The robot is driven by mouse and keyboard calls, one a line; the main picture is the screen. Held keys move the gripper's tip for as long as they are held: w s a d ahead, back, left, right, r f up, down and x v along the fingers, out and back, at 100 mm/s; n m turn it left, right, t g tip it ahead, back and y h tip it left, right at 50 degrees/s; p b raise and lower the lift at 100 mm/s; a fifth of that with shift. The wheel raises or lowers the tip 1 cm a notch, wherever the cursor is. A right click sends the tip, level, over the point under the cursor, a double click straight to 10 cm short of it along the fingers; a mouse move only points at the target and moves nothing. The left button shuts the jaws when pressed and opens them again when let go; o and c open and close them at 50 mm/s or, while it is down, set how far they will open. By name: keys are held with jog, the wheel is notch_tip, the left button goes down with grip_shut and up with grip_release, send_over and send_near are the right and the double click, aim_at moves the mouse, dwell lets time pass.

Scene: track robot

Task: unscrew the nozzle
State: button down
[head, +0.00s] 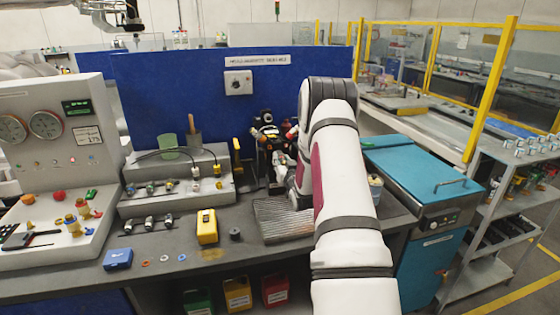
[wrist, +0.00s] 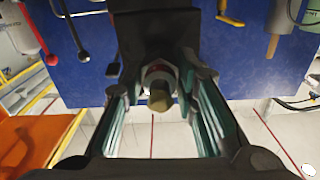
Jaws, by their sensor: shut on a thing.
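The nozzle (wrist: 158,97) shows in the wrist view as a short brass-coloured tip below a pale metal collar. It sits between the two fingers of my gripper (wrist: 160,76), which is shut on it. A dark block lies directly behind the nozzle, and the joint between them is partly hidden. In the head view a black machine with red and orange parts (head: 267,133) stands at the back of the bench, beside my arm. My forearm covers most of my gripper there, and the nozzle cannot be made out in that view.
A blue panel (head: 180,90) rises behind the bench. A ribbed grey mat (head: 280,218) lies in front of the machine. A yellow device (head: 207,227) and a row of fittings (head: 150,223) lie to the left. A teal cabinet (head: 415,175) stands close on the right.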

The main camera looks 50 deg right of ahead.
jog(key=shift+r+n, duration=0.1)
jog(key=shift+n, duration=0.4)
jog(key=n+b, duration=0.1)
jog(key=n, duration=0.3)
jog(key=shift+w+n, duration=0.1)
jog(key=shift+n, duration=0.2)
jog(key=n+b, duration=0.1)
jog(key=n, duration=0.3)
jog(key=shift+n, duration=0.4)
jog(key=n, duration=0.2)
jog(key=shift+n, duration=0.3)
